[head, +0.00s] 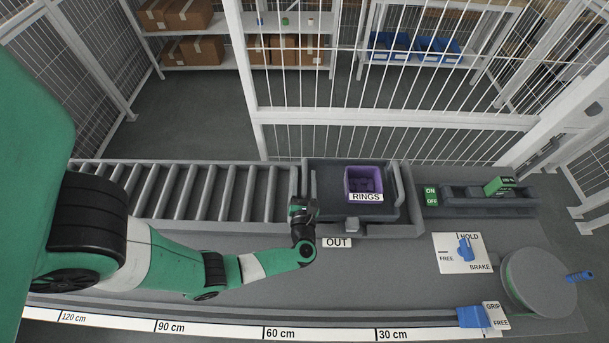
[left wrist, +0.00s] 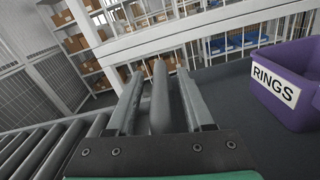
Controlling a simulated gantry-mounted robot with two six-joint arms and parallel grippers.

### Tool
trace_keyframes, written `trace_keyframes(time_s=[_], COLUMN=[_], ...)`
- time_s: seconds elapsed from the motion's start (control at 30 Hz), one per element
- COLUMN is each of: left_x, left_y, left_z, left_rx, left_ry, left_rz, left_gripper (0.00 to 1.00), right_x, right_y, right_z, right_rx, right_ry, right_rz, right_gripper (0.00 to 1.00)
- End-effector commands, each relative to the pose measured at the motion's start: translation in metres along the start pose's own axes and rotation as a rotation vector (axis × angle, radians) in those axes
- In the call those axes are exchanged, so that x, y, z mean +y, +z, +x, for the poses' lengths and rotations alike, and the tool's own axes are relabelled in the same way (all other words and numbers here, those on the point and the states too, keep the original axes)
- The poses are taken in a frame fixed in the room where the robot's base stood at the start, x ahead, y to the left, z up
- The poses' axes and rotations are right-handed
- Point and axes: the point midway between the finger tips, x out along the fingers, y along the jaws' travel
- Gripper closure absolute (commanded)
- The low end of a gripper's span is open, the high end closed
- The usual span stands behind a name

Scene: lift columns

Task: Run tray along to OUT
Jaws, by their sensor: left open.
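A purple tray (head: 352,181) labelled RINGS sits on a dark grey platform (head: 330,208) with low side walls. Several dark things lie inside, too small to make out. The OUT label (head: 337,242) is on the bench front, just below the platform. My left gripper (head: 306,205) is at the platform's left edge, left of the tray and apart from it. In the left wrist view its fingers (left wrist: 160,88) are open, with a grey bar showing between them; I cannot tell whether they touch it. The tray (left wrist: 290,85) shows there at the right. My right gripper is not in view.
A roller track (head: 215,192) runs left from the platform. At the right are a green ON/OFF slider (head: 499,185), a blue brake lever (head: 465,248) on HOLD/FREE markings, a round crank wheel (head: 540,282) and a blue slider (head: 472,317) by GRIP/FREE. White fencing stands behind.

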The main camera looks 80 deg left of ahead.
Motion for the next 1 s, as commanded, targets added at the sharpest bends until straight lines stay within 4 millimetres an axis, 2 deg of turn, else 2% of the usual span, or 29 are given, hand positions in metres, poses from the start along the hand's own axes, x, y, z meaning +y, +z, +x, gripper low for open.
trace_keyframes(time_s=[0.3,0.37,0.6,1.0], left_x=[-0.0001,-0.0001,-0.0001,-0.0002], left_y=[-0.0002,-0.0002,-0.0001,0.0001], left_z=[0.0057,0.0056,0.0054,0.0053], left_rx=[0.001,0.000,0.000,0.000], left_ry=[-0.001,-0.001,-0.001,-0.001], left_rz=[0.000,0.000,0.000,0.000], left_gripper=[0.48,0.57,1.00,1.00], right_x=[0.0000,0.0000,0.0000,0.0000], right_y=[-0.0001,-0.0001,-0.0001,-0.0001], right_z=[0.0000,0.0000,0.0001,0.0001], right_rx=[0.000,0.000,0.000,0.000], right_ry=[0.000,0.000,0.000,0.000], right_rz=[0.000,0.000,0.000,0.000], right_gripper=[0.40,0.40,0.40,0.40])
